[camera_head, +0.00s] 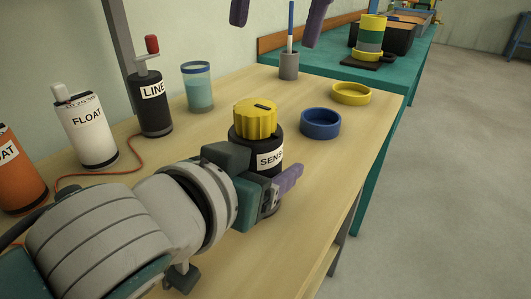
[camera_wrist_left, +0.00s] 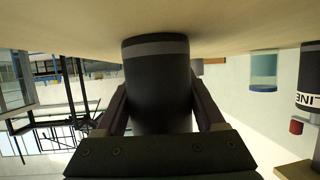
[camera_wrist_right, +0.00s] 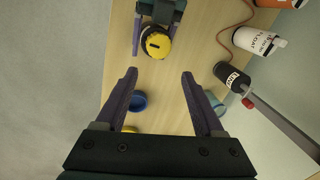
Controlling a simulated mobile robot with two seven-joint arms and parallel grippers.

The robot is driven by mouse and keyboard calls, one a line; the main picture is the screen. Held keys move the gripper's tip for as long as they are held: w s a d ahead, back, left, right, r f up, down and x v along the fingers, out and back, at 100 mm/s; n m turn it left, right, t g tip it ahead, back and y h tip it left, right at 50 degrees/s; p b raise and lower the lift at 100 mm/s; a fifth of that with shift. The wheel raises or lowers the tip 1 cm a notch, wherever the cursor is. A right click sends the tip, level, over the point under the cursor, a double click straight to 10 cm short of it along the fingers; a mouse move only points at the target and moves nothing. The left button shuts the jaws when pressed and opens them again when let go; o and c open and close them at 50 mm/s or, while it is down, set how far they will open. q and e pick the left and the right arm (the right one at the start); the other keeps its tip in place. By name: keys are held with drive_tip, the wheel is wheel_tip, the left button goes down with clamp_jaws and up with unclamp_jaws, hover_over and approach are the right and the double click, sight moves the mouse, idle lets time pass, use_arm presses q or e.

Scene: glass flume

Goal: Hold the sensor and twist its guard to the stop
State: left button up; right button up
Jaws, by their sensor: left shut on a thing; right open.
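The sensor (camera_head: 268,158) is a black upright cylinder with a white label, only partly readable, on the wooden bench. Its ribbed yellow guard (camera_head: 255,118) sits on top, with a dark mark on the upper face. My left gripper (camera_head: 270,190) is shut around the sensor's body below the guard. In the left wrist view the black body (camera_wrist_left: 160,95) stands between both fingers. My right gripper (camera_head: 279,20) is open and empty, at the top edge of the head view. In the right wrist view its fingertips (camera_wrist_right: 160,74) are spread, and the yellow guard (camera_wrist_right: 155,42) lies beyond them.
A blue ring (camera_head: 320,124) and a yellow ring (camera_head: 351,93) lie to the right. A glass (camera_head: 198,88), the LINE bottle (camera_head: 153,105), the FLOAT bottle (camera_head: 88,130), an orange bottle (camera_head: 15,170) and a grey pen cup (camera_head: 289,66) stand around. A red cord crosses the bench.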

sight(256, 106)
drive_tip(key=n, duration=0.3)
drive_tip(key=a+n+t, duration=0.1)
drive_tip(key=n, duration=0.1)
drive_tip(key=shift+s+f+n+h, duration=0.3)
drive_tip(key=shift+s+f, duration=0.1)
drive_tip(key=n, duration=0.2)
drive_tip(key=a+f+n, duration=0.1)
drive_tip(key=shift+s+n+t, duration=0.3)
drive_tip(key=shift+f, duration=3.35)
drive_tip(key=shift+c, duration=0.2)
